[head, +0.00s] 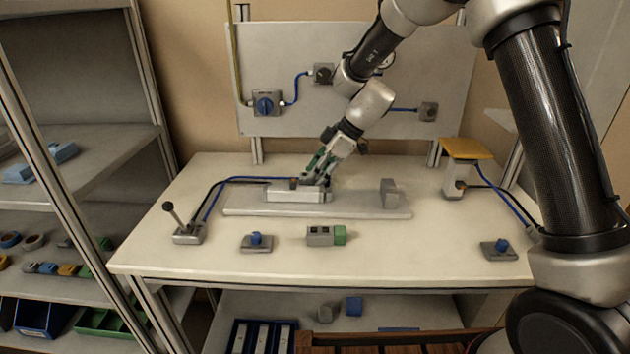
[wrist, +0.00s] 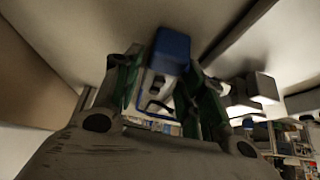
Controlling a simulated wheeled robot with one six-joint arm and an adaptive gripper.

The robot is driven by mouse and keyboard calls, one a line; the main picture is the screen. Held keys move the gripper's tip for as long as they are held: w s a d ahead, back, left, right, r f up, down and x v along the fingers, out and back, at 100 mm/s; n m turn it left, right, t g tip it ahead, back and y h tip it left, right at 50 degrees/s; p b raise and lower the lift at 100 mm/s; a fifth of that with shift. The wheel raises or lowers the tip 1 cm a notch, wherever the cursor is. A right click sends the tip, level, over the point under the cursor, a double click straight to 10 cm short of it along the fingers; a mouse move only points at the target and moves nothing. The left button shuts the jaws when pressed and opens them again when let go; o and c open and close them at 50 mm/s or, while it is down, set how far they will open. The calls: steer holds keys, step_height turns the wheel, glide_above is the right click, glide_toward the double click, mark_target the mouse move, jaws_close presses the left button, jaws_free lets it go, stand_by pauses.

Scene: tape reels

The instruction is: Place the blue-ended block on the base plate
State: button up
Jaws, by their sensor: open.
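The blue-ended block (wrist: 172,48) shows in the wrist view between the fingers of my gripper (wrist: 165,85), with its blue end at the top of the picture. The jaws are open around it; whether either finger touches it I cannot tell. In the head view my gripper (head: 312,181) is low over the left-middle part of the long grey base plate (head: 365,208). A pale low block-like part (head: 296,193) sits on the plate just under the fingers. The blue end is not clear in the head view, where the gripper covers that spot.
A grey upright block (head: 389,193) stands on the plate's right part. A green-ended block (head: 326,236) lies in front. A lever box (head: 187,232), blue-button boxes (head: 257,243) (head: 499,250) and a yellow-topped stand (head: 461,163) are around.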

jaws_close()
steer(key=shift+r, duration=0.1)
